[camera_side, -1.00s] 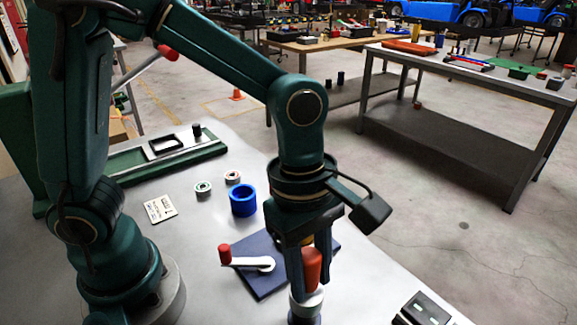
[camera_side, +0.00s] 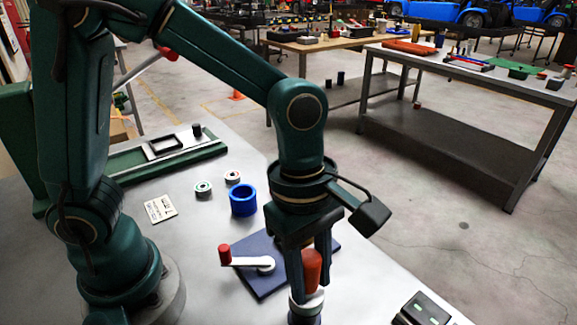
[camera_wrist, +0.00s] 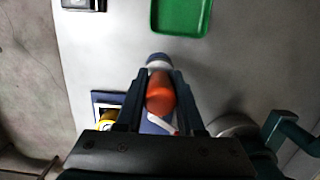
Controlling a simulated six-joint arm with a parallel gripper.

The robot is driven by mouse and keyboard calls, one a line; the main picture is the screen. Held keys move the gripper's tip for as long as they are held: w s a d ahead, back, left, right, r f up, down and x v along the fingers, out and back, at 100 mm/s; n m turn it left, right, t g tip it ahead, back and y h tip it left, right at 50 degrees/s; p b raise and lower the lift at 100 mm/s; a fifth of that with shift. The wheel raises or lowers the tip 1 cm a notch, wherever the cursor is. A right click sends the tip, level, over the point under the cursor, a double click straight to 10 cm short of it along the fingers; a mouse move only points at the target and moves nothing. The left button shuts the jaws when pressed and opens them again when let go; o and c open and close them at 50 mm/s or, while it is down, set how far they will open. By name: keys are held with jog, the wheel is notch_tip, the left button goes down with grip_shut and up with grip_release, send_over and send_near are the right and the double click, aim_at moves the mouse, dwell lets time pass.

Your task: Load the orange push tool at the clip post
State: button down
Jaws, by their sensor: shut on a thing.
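The orange push tool (camera_side: 312,265) stands roughly upright between the fingers of my gripper (camera_side: 309,281), which is shut on it. In the wrist view the orange tool (camera_wrist: 160,95) fills the gap between the two fingers of my gripper (camera_wrist: 159,80). A white collar over a dark blue base, which looks like the clip post (camera_side: 306,304), is directly below the tool; it also shows past the fingertips in the wrist view (camera_wrist: 157,60). Whether the tool touches or sits in it I cannot tell, as the fingers cover part of the join.
A blue plate with a white, red-knobbed crank (camera_side: 244,262) lies just left of the gripper. A blue ring (camera_side: 242,201) and small round parts (camera_side: 203,188) lie behind it. A black box (camera_side: 425,309) is at front right. A green tray (camera_wrist: 181,15) shows in the wrist view.

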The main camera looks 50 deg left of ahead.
jog(key=shift+f, duration=0.1)
jog(key=shift+r, duration=3.6)
